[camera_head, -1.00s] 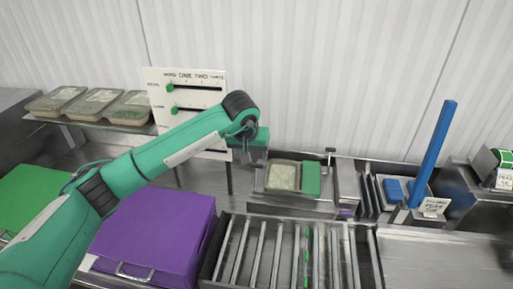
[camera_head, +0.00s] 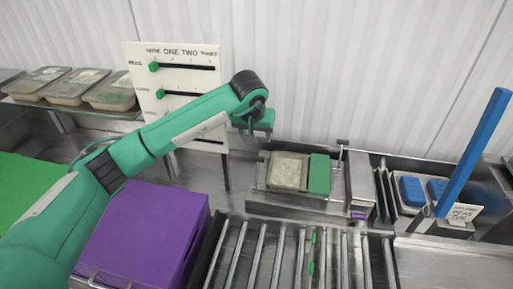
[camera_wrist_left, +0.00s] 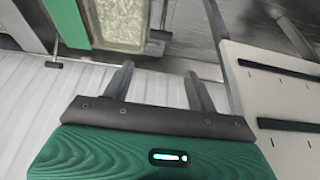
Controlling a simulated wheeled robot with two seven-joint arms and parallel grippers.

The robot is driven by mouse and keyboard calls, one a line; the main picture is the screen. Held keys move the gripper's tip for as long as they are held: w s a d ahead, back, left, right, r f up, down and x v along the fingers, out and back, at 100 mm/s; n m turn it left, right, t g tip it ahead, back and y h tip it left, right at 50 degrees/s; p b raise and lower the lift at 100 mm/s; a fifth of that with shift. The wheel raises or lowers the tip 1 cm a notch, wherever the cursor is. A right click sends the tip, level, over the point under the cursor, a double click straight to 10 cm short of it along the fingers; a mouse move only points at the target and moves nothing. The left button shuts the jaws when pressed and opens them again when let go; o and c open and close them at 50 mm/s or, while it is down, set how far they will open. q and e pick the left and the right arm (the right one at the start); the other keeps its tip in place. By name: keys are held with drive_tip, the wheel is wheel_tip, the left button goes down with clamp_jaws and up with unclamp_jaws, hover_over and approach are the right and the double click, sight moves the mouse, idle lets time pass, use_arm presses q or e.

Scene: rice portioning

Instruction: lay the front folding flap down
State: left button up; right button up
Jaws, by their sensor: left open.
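My left gripper (camera_head: 250,131) hangs in the air behind and left of a metal station (camera_head: 300,205); its fingers are partly hidden in the head view. In the left wrist view its two dark fingers (camera_wrist_left: 160,78) are spread, with nothing between them. On the station sits a shallow tray of pale grainy food (camera_head: 288,170), with an upright-looking green panel (camera_head: 319,174) beside its right side. The tray (camera_wrist_left: 121,24) and green panel (camera_wrist_left: 66,22) also show in the left wrist view, beyond the fingers. I cannot tell which part is the front folding flap. My right gripper is out of view.
A white slider board (camera_head: 180,80) stands left of my gripper. A roller conveyor (camera_head: 262,255) lies in front of the station. A purple box (camera_head: 150,235) is front left. A tall blue bar (camera_head: 474,150) leans at the right, near blue blocks (camera_head: 412,190).

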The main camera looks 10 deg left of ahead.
sight(258, 158)
use_arm(q)
drive_tip(key=b+x, duration=0.2)
drive_tip(key=x, duration=0.2)
drive_tip(key=b+x, duration=0.3)
drive_tip(key=x, duration=0.1)
drive_tip(key=s+b+x, duration=0.1)
drive_tip(key=b+x, duration=0.1)
drive_tip(key=x, duration=0.1)
drive_tip(key=shift+w+f+b, duration=0.15)
drive_tip(key=shift+f+b, duration=0.15)
drive_tip(key=shift+f, duration=0.25)
drive_tip(key=shift+w+f+b, duration=0.3)
drive_tip(key=shift+f+b, duration=0.3)
drive_tip(key=shift+c, duration=0.7)
drive_tip(key=shift+r, duration=0.1)
